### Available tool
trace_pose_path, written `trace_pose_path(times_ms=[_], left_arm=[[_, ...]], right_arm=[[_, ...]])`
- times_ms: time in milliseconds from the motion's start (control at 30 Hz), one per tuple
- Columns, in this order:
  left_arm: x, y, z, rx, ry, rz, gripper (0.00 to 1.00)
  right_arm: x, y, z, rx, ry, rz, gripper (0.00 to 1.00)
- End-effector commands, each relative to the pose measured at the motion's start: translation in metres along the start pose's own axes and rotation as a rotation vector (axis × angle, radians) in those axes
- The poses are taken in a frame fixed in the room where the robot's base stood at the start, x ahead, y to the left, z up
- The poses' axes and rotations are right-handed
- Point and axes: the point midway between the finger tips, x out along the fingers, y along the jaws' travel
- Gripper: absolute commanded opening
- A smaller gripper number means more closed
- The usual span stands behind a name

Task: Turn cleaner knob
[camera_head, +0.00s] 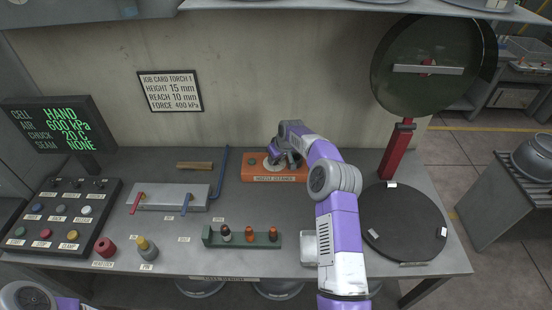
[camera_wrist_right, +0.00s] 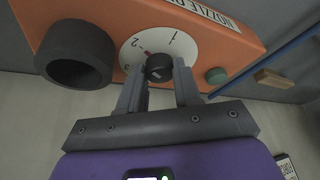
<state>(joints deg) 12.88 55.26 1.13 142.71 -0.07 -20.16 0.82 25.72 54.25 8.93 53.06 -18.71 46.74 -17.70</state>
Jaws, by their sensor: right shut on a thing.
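The orange nozzle cleaner (camera_head: 293,177) sits at the back of the bench, labelled on its front edge. In the right wrist view the orange cleaner body (camera_wrist_right: 100,14) carries a white dial (camera_wrist_right: 130,50) with numbers and a small red mark near the 2. The black cleaner knob (camera_wrist_right: 158,68) is at the dial's middle. My right gripper (camera_wrist_right: 160,80) is shut on the knob, one finger on each side. In the head view my right gripper (camera_head: 274,161) is over the cleaner and largely covers the dial. My left gripper is out of view.
A dark round opening (camera_wrist_right: 75,55) and a green button (camera_wrist_right: 216,75) flank the dial. On the bench are a grey block with red and blue levers (camera_head: 165,198), a green rack (camera_head: 213,238), a button panel (camera_head: 62,213) and a dark turntable (camera_head: 405,225).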

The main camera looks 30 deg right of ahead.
Motion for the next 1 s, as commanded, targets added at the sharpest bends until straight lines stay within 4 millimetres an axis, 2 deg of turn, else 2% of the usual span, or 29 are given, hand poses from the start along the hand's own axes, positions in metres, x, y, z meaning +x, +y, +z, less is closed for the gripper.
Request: trace_pose_path(times_ms=[33,100,433,800,1000], left_arm=[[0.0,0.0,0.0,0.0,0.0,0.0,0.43],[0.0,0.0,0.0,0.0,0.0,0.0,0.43],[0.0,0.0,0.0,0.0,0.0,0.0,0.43],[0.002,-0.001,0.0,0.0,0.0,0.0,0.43],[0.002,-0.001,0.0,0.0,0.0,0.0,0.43]], right_arm=[[0.0,0.0,0.0,0.001,0.0,0.0,0.36],[0.0,0.0,0.0,0.001,0.0,0.0,0.44],[-0.004,0.0,0.0,0.0,0.0,0.001,0.44],[-0.06,0.0,-0.001,0.001,0.002,0.002,0.44],[-0.075,0.0,0.0,0.0,0.0,0.0,0.44]])
